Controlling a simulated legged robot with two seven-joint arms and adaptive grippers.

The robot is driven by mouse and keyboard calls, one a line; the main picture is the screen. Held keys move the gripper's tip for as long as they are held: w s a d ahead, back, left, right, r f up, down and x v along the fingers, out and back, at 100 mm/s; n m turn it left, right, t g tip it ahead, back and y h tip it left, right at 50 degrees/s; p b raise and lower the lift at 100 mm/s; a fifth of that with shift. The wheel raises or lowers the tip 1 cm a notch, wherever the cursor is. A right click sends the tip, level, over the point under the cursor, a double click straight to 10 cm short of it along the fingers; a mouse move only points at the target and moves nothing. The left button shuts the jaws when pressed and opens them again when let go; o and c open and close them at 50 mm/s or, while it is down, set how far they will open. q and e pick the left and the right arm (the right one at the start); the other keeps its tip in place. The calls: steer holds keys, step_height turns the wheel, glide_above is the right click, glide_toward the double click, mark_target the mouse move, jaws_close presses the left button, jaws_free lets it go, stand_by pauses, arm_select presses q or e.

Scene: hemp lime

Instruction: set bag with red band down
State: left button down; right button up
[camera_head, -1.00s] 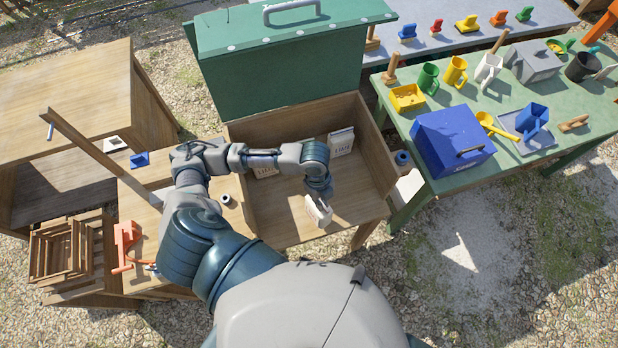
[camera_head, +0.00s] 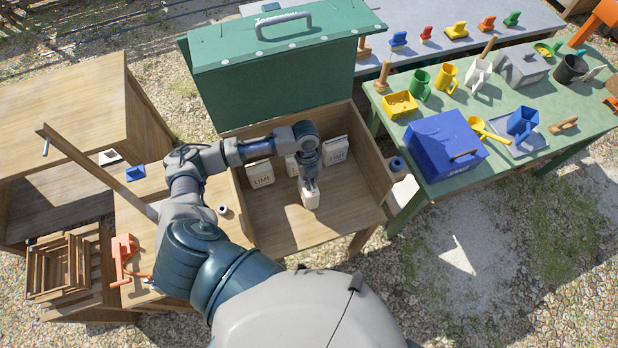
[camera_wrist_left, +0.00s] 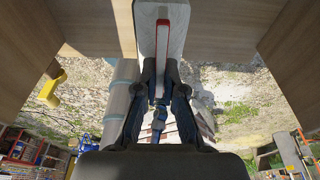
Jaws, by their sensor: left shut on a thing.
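My left gripper (camera_head: 309,180) is shut on a white bag (camera_head: 311,199) inside the open wooden bin (camera_head: 345,222). The left wrist view shows the bag (camera_wrist_left: 150,40) ahead between the fingertips (camera_wrist_left: 161,68), with a red band (camera_wrist_left: 162,35) along it. In the head view the bag stands roughly upright near the middle of the bin. I cannot tell whether its base touches the floor. Behind it are white LIME bags on the left (camera_head: 260,175) and right (camera_head: 335,151), and another, partly hidden by my gripper, between them (camera_head: 291,165). My right gripper is not in view.
The bin's green lid (camera_head: 275,85) stands open at the back. A green table (camera_head: 545,100) with a blue box (camera_head: 440,145), mugs and tools stands right. A wooden bench (camera_head: 150,245) with an orange clamp (camera_head: 123,258) adjoins left. The bin's front floor is clear.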

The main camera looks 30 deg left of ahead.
arm_select(q)
steer(key=shift+w+a+f, duration=0.1)
steer(key=shift+w+a, duration=0.35)
steer(key=shift+w, duration=0.15)
steer(key=shift+w+a, duration=0.4)
steer(key=shift+w, duration=0.2)
steer(key=shift+w+a+x, duration=0.1)
steer(key=shift+a+x, duration=0.05)
steer(key=shift+x, duration=0.7)
steer(key=shift+w+a+x, duration=0.1)
steer(key=shift+w+x, duration=0.05)
steer(key=shift+x, duration=0.7)
steer(key=shift+f, duration=0.15)
steer(key=c, duration=1.3)
jaws_free()
steer(key=v, duration=1.2)
steer(key=shift+s, duration=0.1)
